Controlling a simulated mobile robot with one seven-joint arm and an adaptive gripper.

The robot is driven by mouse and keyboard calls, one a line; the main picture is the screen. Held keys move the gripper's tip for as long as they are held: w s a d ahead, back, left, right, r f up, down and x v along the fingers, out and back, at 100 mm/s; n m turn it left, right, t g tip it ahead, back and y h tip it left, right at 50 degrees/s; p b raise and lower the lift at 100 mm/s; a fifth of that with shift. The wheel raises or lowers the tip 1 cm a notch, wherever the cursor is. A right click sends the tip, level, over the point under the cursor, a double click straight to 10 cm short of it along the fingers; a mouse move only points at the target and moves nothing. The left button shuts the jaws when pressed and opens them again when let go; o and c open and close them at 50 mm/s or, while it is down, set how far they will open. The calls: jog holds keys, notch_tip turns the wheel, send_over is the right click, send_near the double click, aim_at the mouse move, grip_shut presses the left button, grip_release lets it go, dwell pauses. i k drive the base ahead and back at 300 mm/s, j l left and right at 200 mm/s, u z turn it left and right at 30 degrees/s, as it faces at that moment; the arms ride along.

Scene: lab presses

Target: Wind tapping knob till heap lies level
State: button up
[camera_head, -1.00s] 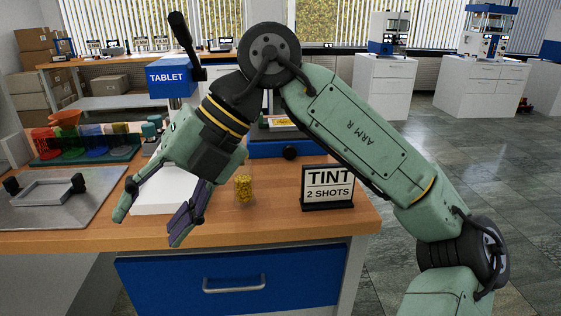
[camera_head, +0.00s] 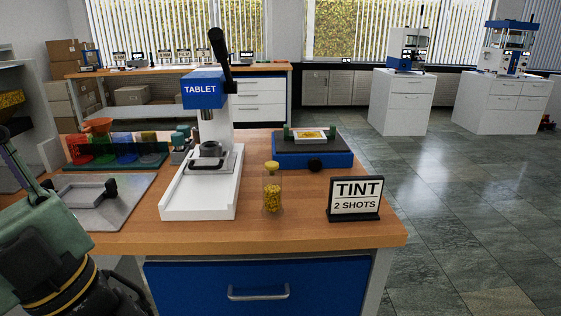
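A blue tapping unit (camera_head: 290,158) stands at the back right of the wooden bench. Its round black knob (camera_head: 315,165) is on the front face. A white-framed plate (camera_head: 299,134) with yellow material lies on top between green side pieces. The material is too small to tell whether it is heaped or level. My gripper (camera_head: 14,150) is at the left edge, partly out of frame, far left of the knob. I cannot tell its opening, and I see nothing held.
The TABLET press (camera_head: 206,92) stands left of the jar. A metal tray (camera_head: 130,188) and coloured bins (camera_head: 122,150) are further left.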

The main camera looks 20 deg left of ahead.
aim_at(314, 164)
jog(key=l+u, duration=0.15)
jog(key=u, duration=0.3)
jog(key=i+l+u, duration=0.1)
jog(key=u, duration=0.35)
jog(key=l+u, duration=0.25)
jog(key=u, duration=0.15)
jog(key=l+u, duration=0.25)
jog(key=k+l+u, duration=0.25)
jog(key=l, duration=0.2)
jog(key=l+u, duration=0.25)
jog(key=l, duration=0.15)
jog(key=k+l+u, duration=0.15)
jog(key=l, duration=0.2)
jog(key=k+l+u, duration=0.1)
jog(key=l, duration=0.25)
jog(key=k+l+u, duration=0.15)
jog(key=l, duration=0.2)
jog(key=k+l, duration=0.25)
jog(key=l, duration=0.2)
jog(key=k+l, duration=0.25)
jog(key=l, duration=0.2)
jog(key=k+l, duration=0.25)
jog(key=l, duration=0.2)
jog(key=k+l, duration=0.25)
jog(key=l, duration=0.2)
jog(key=i, duration=1.5)
jog(key=j+u, duration=0.05)
jog(key=j, duration=0.05)
